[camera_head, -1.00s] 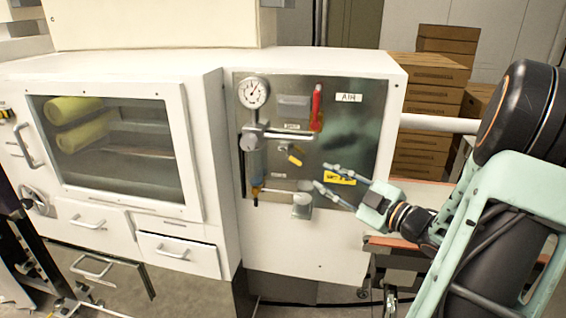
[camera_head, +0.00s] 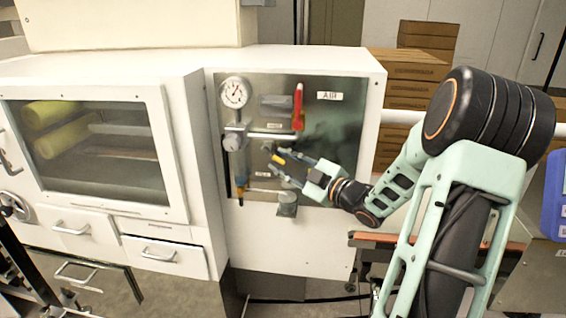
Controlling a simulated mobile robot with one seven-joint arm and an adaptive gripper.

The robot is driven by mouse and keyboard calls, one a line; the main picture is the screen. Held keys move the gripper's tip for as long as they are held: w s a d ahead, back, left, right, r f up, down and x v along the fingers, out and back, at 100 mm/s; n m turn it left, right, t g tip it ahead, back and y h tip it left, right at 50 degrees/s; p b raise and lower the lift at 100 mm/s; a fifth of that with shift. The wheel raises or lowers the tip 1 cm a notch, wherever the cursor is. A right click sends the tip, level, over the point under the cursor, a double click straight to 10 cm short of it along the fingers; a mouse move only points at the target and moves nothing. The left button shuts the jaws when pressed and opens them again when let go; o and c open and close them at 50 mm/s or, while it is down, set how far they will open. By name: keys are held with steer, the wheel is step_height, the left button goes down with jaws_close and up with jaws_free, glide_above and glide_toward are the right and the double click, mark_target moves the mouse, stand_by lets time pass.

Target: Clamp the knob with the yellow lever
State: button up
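The yellow lever (camera_head: 279,159) of the small knob shows on the dark metal air panel (camera_head: 345,120), below the horizontal pipe. The knob's grey part (camera_head: 268,147) is small and partly hidden. My gripper (camera_head: 276,161) is in front of the panel, reaching in from the right. Its two fingers are apart, one above and one below the lever, and the lever appears between their tips. Whether either finger touches it, and how deep the tips are, I cannot tell.
A pressure gauge (camera_head: 235,93) and grey regulator (camera_head: 235,138) are left of the knob. A red lever (camera_head: 298,107) hangs above my gripper, and a grey cup-like fitting (camera_head: 287,204) is below. A blue bin (camera_head: 554,195) stands at far right.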

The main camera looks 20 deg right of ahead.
steer(key=shift+c, duration=0.4)
jaws_close()
